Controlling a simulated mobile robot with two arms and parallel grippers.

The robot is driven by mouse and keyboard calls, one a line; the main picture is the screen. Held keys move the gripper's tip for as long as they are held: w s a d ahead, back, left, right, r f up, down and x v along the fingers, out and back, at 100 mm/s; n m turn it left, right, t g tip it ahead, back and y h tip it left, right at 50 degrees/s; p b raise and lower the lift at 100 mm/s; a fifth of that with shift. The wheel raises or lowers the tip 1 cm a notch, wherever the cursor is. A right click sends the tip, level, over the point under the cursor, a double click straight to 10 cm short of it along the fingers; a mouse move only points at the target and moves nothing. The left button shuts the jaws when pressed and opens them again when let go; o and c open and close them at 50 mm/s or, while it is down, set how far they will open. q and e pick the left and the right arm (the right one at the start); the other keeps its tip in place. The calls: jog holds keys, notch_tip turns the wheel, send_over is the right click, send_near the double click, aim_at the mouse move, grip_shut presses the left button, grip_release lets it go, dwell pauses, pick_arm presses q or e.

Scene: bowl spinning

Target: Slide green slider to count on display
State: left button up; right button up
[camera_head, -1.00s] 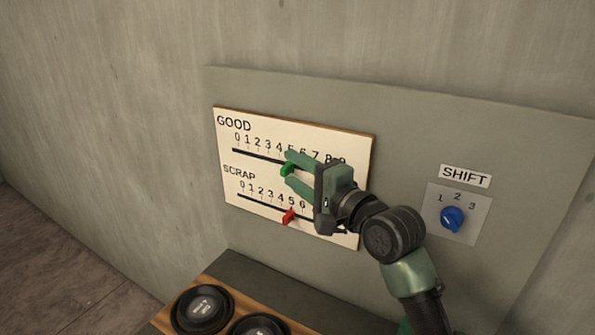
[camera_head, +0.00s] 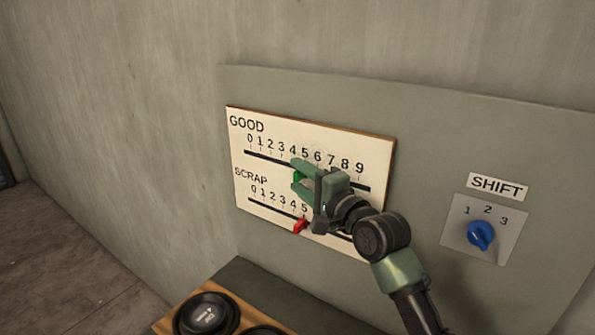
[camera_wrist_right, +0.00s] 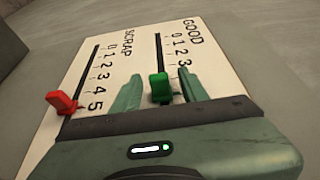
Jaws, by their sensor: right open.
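The green slider (camera_head: 296,178) sits in the upper slot of the white scale panel (camera_head: 262,180), on the row marked GOOD, near 4 to 5. My right gripper (camera_head: 298,175) is open at the panel, with one finger above the slider and one below it. In the right wrist view the green slider (camera_wrist_right: 159,88) stands between the two fingers (camera_wrist_right: 159,90), with a gap visible on each side. The gripper hides the part of the slot just right of the slider. My left gripper and a count display are not in view.
A red slider (camera_head: 301,226) sits in the SCRAP slot near 5, just below my right gripper; it also shows in the wrist view (camera_wrist_right: 62,102). A blue SHIFT knob (camera_head: 481,235) is to the right. Black round buttons (camera_head: 206,313) are at the bottom.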

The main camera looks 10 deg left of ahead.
jog(key=shift+w+a, duration=0.4)
jog(key=shift+w, duration=0.2)
jog(key=shift+s, duration=0.1)
grip_shut()
jog(key=shift+f, duration=0.1)
dwell(0.9)
